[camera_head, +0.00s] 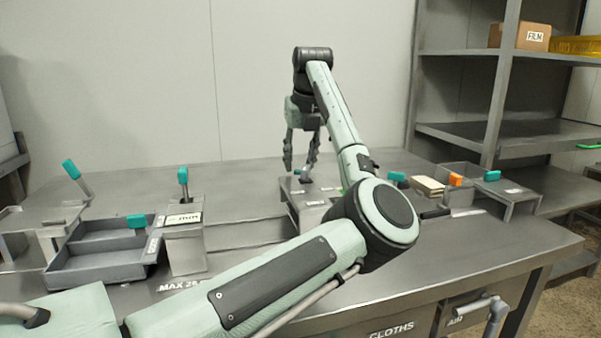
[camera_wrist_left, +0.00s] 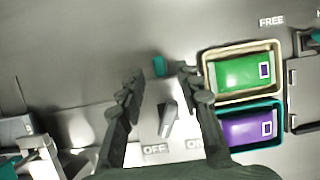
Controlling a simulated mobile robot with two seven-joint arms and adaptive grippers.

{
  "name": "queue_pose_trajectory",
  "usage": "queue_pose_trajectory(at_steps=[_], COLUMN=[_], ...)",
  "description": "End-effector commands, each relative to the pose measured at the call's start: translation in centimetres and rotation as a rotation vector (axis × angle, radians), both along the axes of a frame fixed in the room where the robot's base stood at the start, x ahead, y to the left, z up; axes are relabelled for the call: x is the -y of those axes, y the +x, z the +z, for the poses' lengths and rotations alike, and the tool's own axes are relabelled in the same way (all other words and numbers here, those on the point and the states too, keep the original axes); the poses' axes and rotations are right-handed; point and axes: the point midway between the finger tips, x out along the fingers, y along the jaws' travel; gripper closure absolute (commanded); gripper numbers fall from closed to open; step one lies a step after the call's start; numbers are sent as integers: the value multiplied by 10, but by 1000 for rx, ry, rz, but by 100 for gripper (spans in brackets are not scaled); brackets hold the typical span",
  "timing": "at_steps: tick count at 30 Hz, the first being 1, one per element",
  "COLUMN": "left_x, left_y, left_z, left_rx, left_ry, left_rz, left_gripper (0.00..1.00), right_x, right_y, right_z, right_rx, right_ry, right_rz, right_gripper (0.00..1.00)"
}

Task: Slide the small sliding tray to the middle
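A grey open tray (camera_head: 100,268) with a teal-tipped handle (camera_head: 137,221) sits at the left of the bench in the head view, beside a grey block (camera_head: 187,250). It looks like the sliding tray, but I cannot tell for sure. My left gripper (camera_head: 300,160) points down over a switch box (camera_head: 310,201) at mid-bench, well right of that tray. In the left wrist view, the gripper (camera_wrist_left: 165,92) is open, with its fingers apart. A switch lever (camera_wrist_left: 168,121) shows between them, above OFF and ON labels. It seems empty. My right gripper is not in view.
In the left wrist view, a cream bin (camera_wrist_left: 207,75) holds a green pack and a teal bin (camera_wrist_left: 280,148) a purple one. Teal-tipped handles (camera_head: 71,169) and (camera_head: 183,176) stand up at left. Shelving (camera_head: 500,90) rises at the right. The rear bench is mostly clear.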

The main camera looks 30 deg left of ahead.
Motion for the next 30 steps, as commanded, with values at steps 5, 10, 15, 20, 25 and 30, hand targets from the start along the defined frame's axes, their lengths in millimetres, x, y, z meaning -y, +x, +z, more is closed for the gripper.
queue_pose_trajectory(at_steps=[5, 10, 15, 20, 25, 30], left_x=[-9, -14, -14, -14, -14, -14], left_y=[7, 10, 11, 11, 11, 11], left_z=[-26, -39, -42, -42, -42, -42], left_rx=[-2, -2, 0, 0, -1, -1], left_ry=[2, 4, 4, 5, 6, 6], left_rz=[0, 1, 0, 0, 1, 1], left_gripper=[66, 66, 66, 69, 90, 100], right_x=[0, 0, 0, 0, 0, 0], right_y=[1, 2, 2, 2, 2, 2], right_z=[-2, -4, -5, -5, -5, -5], right_rx=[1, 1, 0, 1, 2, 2], right_ry=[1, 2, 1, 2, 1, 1], right_rz=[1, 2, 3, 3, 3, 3], right_gripper=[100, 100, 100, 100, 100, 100])
